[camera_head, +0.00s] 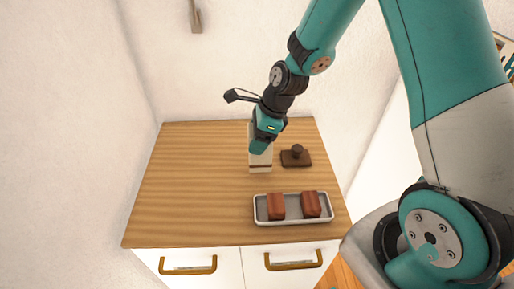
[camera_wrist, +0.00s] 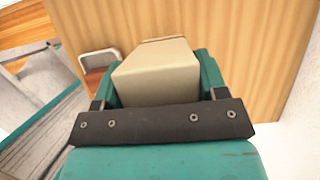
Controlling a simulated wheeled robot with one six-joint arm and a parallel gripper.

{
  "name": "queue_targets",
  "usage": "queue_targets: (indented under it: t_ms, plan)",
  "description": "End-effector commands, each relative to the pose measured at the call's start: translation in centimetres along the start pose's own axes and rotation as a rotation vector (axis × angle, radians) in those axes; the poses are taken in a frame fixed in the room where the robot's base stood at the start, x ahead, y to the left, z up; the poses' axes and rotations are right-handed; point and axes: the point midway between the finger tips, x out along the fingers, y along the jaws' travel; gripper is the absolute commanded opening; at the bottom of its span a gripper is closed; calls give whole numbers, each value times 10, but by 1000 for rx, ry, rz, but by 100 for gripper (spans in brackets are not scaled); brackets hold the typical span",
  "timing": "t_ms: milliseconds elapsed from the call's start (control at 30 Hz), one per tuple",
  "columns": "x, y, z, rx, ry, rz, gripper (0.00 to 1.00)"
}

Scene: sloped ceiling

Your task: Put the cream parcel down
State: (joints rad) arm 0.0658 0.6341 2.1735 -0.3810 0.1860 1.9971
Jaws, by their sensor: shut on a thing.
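The cream parcel (camera_head: 260,160) is at the end of my arm in the head view, over the back middle of the wooden cabinet top (camera_head: 190,180). My gripper (camera_head: 261,148) is shut on it from above and hides its upper part. In the wrist view the parcel (camera_wrist: 158,75) sits between the two teal fingers of my gripper (camera_wrist: 158,85). A brown band shows near the parcel's lower end. I cannot tell whether its underside touches the wood.
A white tray (camera_head: 293,221) with two reddish-brown blocks (camera_head: 276,206) stands at the front right. A dark brown block with a knob (camera_head: 296,157) stands just right of the parcel. The left half of the top is clear. Walls border the back and left.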

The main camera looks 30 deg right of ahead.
Motion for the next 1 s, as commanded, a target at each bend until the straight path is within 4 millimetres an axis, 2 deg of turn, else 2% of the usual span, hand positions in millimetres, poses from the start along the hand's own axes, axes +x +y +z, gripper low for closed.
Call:
queue_targets:
  t_ms: [267, 667, 700, 800, 1000]
  plan:
    - [33, 1, -14, 0, 1, 2, 37]
    - [39, 0, -16, 0, 0, 0, 37]
    - [39, 0, -16, 0, 0, 0, 70]
    - [38, 0, -16, 0, 0, 0, 91]
    - [38, 0, -16, 0, 0, 0, 91]
